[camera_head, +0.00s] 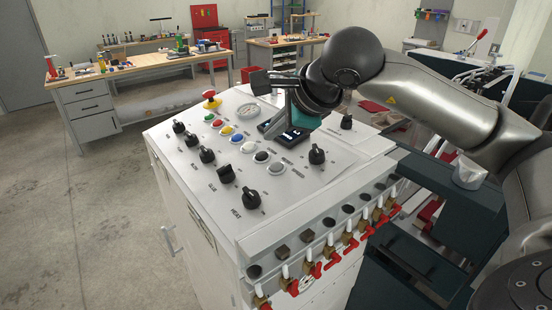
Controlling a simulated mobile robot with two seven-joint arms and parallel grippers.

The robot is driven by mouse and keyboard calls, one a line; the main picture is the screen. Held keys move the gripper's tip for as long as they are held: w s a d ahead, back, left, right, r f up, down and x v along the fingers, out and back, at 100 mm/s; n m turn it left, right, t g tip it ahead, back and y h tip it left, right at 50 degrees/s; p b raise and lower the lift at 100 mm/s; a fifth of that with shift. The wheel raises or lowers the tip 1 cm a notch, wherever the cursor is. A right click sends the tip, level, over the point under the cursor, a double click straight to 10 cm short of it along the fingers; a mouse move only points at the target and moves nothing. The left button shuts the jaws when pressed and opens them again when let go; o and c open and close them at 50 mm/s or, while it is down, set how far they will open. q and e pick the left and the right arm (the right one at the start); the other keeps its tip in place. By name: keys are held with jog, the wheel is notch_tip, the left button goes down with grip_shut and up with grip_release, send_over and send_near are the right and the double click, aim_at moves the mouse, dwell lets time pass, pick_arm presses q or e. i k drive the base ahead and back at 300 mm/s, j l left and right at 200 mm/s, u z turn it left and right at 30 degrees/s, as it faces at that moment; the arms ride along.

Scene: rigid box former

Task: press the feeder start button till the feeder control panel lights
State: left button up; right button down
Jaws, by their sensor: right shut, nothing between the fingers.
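The feeder control panel (222,158) is the pale sloping top of a white cabinet. A row of round buttons crosses it, including a green one (209,117), a red one (217,123), a yellow one (227,130), a blue one (237,138) and a white one (248,147). I cannot tell which is the feeder start button. A dark display (287,135) with small bright marks is partly hidden by my right gripper (270,132). The gripper is shut and empty, pointing down over the panel just behind the row; contact is unclear. My left gripper is not in view.
Black knobs (251,198) and a red mushroom button (211,99) stand up from the panel. Red-handled valves (331,258) line the cabinet's front right edge. Dark machinery (420,265) lies at right. Workbenches (150,66) stand behind; the floor at left is clear.

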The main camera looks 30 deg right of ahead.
aim_at(209, 116)
jog(key=k+l, duration=0.1)
jog(key=k, duration=0.9)
